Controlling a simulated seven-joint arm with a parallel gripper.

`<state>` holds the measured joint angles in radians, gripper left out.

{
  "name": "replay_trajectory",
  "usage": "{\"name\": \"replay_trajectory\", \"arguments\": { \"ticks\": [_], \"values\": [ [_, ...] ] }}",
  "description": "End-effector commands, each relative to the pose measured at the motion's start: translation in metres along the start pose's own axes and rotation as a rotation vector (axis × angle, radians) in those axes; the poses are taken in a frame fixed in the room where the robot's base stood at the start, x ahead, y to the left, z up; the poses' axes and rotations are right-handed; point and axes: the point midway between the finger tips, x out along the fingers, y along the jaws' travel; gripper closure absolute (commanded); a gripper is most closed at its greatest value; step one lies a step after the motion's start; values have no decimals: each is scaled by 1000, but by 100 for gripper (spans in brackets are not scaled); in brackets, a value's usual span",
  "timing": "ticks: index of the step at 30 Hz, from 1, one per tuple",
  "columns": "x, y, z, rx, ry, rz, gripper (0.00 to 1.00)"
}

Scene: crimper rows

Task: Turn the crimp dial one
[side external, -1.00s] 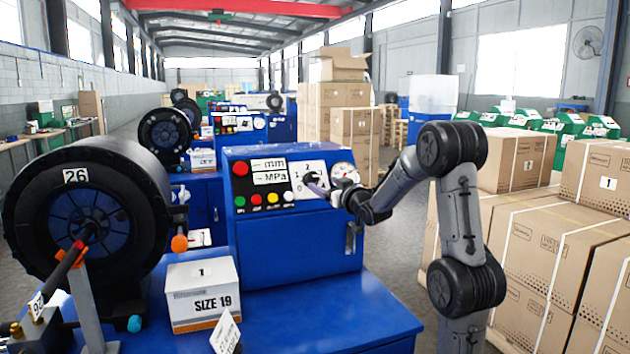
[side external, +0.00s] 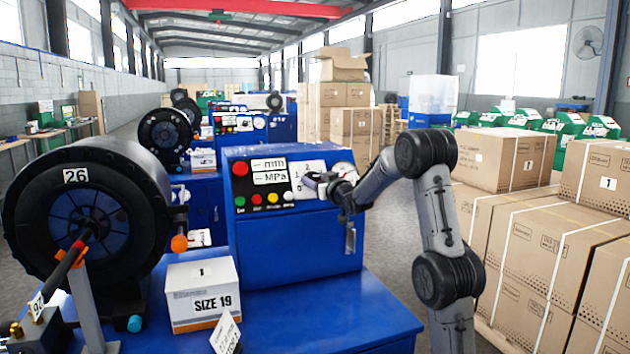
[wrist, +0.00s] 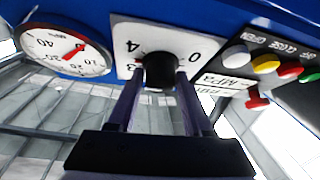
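The crimp dial (wrist: 160,70) is a black knob on a white plate (wrist: 205,42), which shows inverted in the wrist view with 0, 3 and 4 readable. Its other marks are hidden. My gripper (wrist: 160,78) faces the knob, with one finger on each side of it and the tips close to its sides. I cannot tell whether the fingers press on it. In the side view my gripper (side external: 318,182) is at the blue control panel, covering the knob and part of the dial plate (side external: 301,168).
The pressure gauge (wrist: 68,50) is beside the dial. Colored buttons (wrist: 265,64) are on its other side. A large black crimper drum (side external: 75,215), marked 26, and a SIZE 19 box (side external: 203,300) stand left. Cartons (side external: 545,260) stand right of my arm.

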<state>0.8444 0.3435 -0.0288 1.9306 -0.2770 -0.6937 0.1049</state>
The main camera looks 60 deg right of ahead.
Motion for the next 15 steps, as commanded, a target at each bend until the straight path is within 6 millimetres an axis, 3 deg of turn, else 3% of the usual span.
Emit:
{"name": "replay_trajectory", "arguments": {
  "ticks": [1, 8, 15],
  "values": [
    [0, 0, 0, 0, 0, -1, 61],
    [0, 0, 0, 0, -1, -1, 100],
    [0, 0, 0, -11, -1, -8, 100]
  ]
}}
